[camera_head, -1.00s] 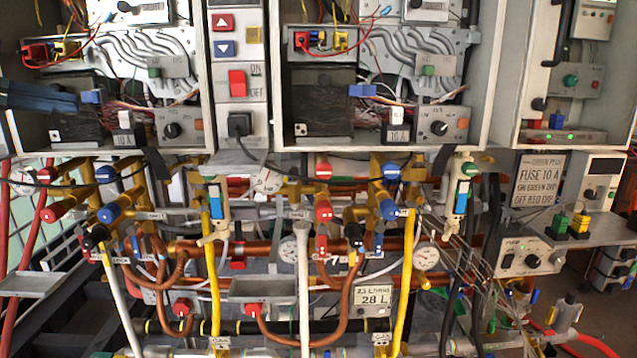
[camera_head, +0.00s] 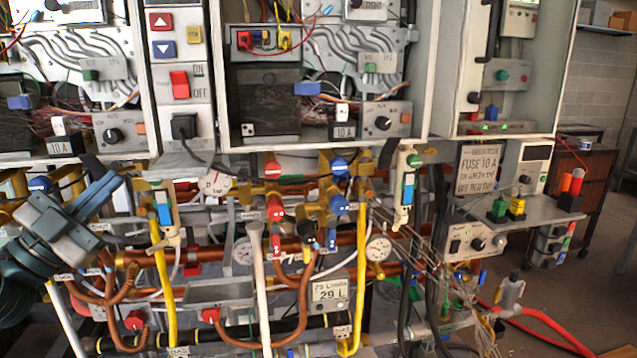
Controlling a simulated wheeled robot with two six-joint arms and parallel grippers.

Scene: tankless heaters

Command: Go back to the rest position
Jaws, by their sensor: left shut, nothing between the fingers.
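My left gripper (camera_head: 98,192), grey-blue with a dark arm behind it, is at the lower left of the head view. It is shut and empty, in front of the left heater's pipes and valves, and hides some of them. I cannot tell whether it touches any pipe. My right gripper is not in view.
Open heater cabinets (camera_head: 325,140) fill the top. Below them are copper pipes (camera_head: 215,262), yellow hoses (camera_head: 163,285) and red and blue valves. A control panel has a red switch (camera_head: 179,84). A grey shelf (camera_head: 535,212) stands right. Open floor (camera_head: 595,300) shows at the lower right.

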